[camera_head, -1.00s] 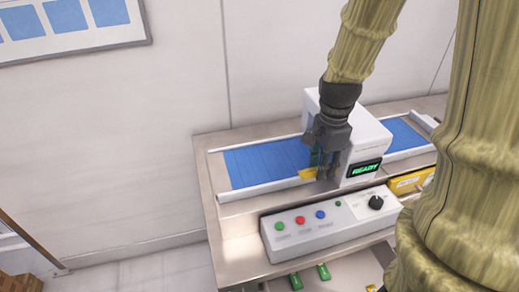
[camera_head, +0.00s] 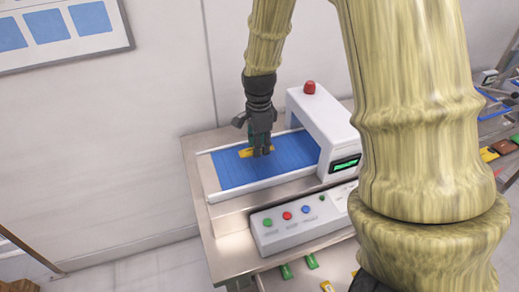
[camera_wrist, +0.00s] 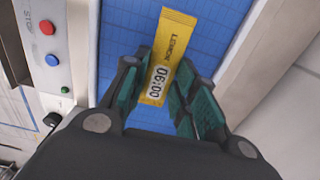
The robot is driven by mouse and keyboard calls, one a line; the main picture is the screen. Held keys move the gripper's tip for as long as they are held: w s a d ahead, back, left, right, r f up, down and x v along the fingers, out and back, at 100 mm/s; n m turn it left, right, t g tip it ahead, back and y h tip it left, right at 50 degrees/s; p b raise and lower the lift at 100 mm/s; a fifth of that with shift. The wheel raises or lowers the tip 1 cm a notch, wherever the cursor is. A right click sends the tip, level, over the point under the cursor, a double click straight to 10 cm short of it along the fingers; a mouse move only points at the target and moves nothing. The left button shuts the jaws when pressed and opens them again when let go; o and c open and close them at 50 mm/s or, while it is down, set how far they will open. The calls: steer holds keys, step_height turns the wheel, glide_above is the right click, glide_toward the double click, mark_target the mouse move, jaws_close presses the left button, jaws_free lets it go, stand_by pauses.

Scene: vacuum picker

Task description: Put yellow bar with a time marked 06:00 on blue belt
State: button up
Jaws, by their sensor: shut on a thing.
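The yellow bar (camera_wrist: 172,45) shows in the wrist view with "LEMON" and a white label reading 06:00. My gripper (camera_wrist: 165,100) has its green-padded fingers on both sides of the bar's label end and is shut on it. In the head view, my gripper (camera_head: 261,150) points down over the left part of the blue belt (camera_head: 228,173), with the yellow bar (camera_head: 246,152) sticking out at its left. The bar is over the belt, low and close to it; I cannot tell whether it touches.
A white machine (camera_head: 318,121) with a red top light and a green-lit display spans the belt to the right. A control panel (camera_head: 290,227) with coloured buttons stands in front. White rails edge the belt. Several green bars (camera_head: 286,271) lie lower down. A wall is behind.

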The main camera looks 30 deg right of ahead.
steer(key=shift+s+f+p, duration=0.1)
steer(key=shift+f+p, duration=0.3)
steer(key=shift+f, duration=0.15)
steer(key=shift+f+p, duration=0.45)
steer(key=shift+f, duration=0.75)
steer(key=shift+f, duration=0.15)
steer(key=o, duration=0.9)
steer(key=shift+o, duration=0.2)
step_height(320, 180, up, 12)
steer(key=b, duration=0.4)
steer(key=shift+r, duration=0.2)
